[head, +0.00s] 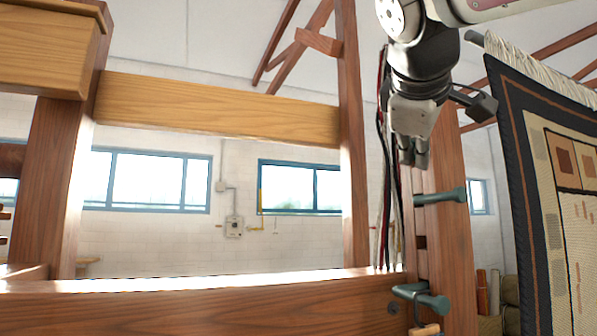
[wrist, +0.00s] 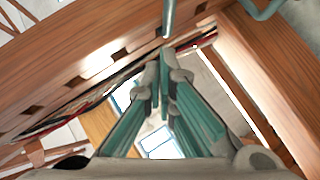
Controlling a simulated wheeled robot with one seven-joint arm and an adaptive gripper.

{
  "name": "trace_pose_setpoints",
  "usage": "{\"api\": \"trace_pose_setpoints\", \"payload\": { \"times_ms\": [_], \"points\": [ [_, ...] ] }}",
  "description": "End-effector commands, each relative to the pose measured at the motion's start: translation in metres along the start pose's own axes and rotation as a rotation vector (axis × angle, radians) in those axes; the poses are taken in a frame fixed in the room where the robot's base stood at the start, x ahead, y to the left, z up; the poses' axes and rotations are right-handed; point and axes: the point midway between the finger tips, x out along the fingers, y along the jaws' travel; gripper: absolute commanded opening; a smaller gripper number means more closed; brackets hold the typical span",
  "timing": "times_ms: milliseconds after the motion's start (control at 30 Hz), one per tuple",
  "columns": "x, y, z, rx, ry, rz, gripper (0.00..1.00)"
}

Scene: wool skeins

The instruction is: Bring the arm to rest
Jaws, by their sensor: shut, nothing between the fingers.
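My gripper (head: 414,152) is at the upper right of the head view, pointing down, with its fingers together and empty. It is just above and to the left of a teal peg on a wooden post. In the wrist view my gripper (wrist: 165,68) shows its two teal-lined fingers closed, with nothing held between them. My arm comes in from the top right of the head view.
The upper teal peg (head: 440,196) and a lower teal peg (head: 422,299) stick out from the wooden post (head: 452,240). Dark, red and pale strands (head: 384,190) hang left of my gripper. A patterned rug (head: 552,190) hangs at right. A wooden beam (head: 190,315) crosses the bottom.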

Motion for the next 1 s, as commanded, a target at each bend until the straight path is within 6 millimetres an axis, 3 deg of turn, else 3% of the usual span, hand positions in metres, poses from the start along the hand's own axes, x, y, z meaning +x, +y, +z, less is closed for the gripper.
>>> {"api": "trace_pose_setpoints", "payload": {
  "times_ms": [333,500,600,667,767,1000],
  "points": [
    [-0.057,-0.001,-0.001,0.0,0.0,-0.001,0.0],
    [-0.07,-0.002,0.001,0.001,-0.003,-0.003,0.0],
    [-0.066,-0.012,0.005,0.014,-0.01,-0.023,0.0],
    [-0.058,-0.026,0.011,0.033,-0.019,-0.05,0.0],
    [-0.037,-0.064,0.03,0.095,-0.045,-0.12,0.0],
    [0.011,-0.188,0.102,0.337,-0.154,-0.332,0.0]
  ]
}}
